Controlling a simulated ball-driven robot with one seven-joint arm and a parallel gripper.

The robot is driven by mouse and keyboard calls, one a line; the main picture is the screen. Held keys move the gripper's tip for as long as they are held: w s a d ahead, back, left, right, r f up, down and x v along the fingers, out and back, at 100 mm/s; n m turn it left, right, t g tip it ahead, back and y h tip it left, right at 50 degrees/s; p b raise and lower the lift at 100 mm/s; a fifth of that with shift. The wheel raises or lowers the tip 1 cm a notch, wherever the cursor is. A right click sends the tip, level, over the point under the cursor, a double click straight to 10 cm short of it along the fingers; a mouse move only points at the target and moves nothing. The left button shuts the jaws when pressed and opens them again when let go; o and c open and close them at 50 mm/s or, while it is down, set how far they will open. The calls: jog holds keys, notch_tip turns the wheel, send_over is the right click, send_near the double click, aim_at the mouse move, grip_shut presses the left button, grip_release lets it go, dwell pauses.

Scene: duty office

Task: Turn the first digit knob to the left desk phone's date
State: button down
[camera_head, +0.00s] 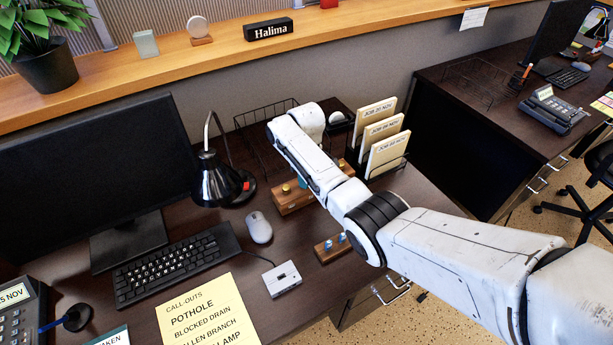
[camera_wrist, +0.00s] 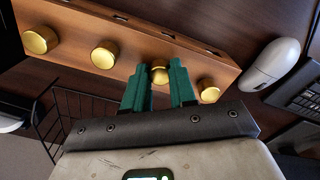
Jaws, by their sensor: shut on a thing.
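A wooden block (camera_head: 290,204) with a row of brass knobs stands on the near desk. In the wrist view the block (camera_wrist: 75,25) shows several round knobs. My gripper (camera_wrist: 158,82) has its green fingers on either side of one knob (camera_wrist: 160,70), shut on it. A neighbouring knob (camera_wrist: 208,90) nearer the mouse is free, and so is the knob (camera_wrist: 105,54) on the other side. In the head view my arm hides much of the block; a brass knob (camera_head: 287,188) shows left of my gripper (camera_head: 302,183). The left desk phone (camera_head: 22,312) is cut off; its display ends in "5 NOV".
A wire tray (camera_head: 262,140) and a card rack (camera_head: 390,166) stand behind. A small peg block (camera_head: 332,248) is in front. Another phone (camera_head: 553,108) sits on the right desk.

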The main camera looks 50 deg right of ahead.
dwell(0.4)
jog(key=c, duration=0.9)
grip_release()
jog(key=shift+r, duration=0.15)
notch_tip(320, 180, up, 11)
jog(key=shift+f, duration=0.2)
jog(key=s+a+f+m+t, duration=0.1)
jog(key=s+a+f+t, duration=0.1)
jog(key=s+a+f, duration=0.35)
jog(key=s+a+f+t, duration=0.1)
jog(key=s+a+f, duration=0.1)
jog(key=s+a, duration=0.6)
jog(key=s+a+r+m+t, duration=0.1)
jog(key=s+a+r, duration=0.15)
jog(key=s, duration=0.25)
jog(key=s+a+r+m+t, duration=0.1)
jog(key=s+a, duration=0.2)
jog(key=s, duration=0.2)
jog(key=s+f+g, duration=0.1)
jog(key=s, duration=0.2)
jog(key=s+d+f+g, duration=0.1)
jog(key=s+f, duration=0.1)
jog(key=s, duration=0.2)
jog(key=s+f+g, duration=0.2)
jog(key=s, duration=0.2)
jog(key=shift+d+f, duration=0.25)
jog(key=shift+d, duration=0.1)
